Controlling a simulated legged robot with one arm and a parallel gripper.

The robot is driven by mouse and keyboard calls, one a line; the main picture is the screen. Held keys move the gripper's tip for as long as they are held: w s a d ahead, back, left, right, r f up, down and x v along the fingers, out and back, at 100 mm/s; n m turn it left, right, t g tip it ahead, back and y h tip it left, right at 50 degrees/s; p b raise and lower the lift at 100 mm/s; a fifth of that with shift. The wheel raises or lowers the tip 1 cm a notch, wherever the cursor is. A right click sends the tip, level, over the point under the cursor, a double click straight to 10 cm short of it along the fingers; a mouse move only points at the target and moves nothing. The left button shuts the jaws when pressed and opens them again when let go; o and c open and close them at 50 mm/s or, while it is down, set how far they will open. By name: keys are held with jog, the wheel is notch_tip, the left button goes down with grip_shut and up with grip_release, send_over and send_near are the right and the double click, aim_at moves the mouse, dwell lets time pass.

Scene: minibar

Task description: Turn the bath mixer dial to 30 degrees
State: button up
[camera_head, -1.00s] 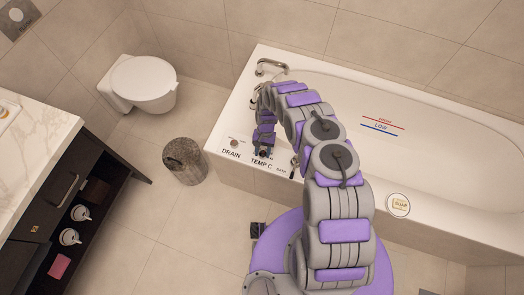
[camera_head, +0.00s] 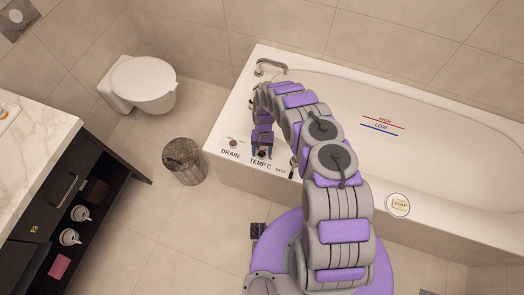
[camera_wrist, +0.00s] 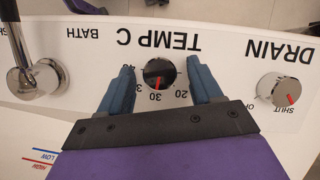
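The bath mixer dial (camera_wrist: 159,73) is a round metal knob on the white tub rim, marked TEMP C. Its red pointer line is at the 30 mark in the wrist view, where the lettering appears upside down. My gripper (camera_wrist: 160,72) is open, with one blue finger on each side of the dial and a visible gap to it on both sides. In the head view, my gripper (camera_head: 262,147) is over the tub's near left end, by the TEMP C label. The dial (camera_head: 262,154) shows small there, partly hidden.
The drain knob (camera_wrist: 279,91) is right of the dial in the wrist view, and the metal bath lever (camera_wrist: 36,78) is left. A curved spout (camera_head: 271,66) stands at the tub's (camera_head: 235,170) far corner. A bin (camera_head: 184,160) stands on the floor left of the tub.

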jog(key=p+v, duration=0.2)
jog(key=v, duration=1.5)
jog(key=shift+r, duration=0.1)
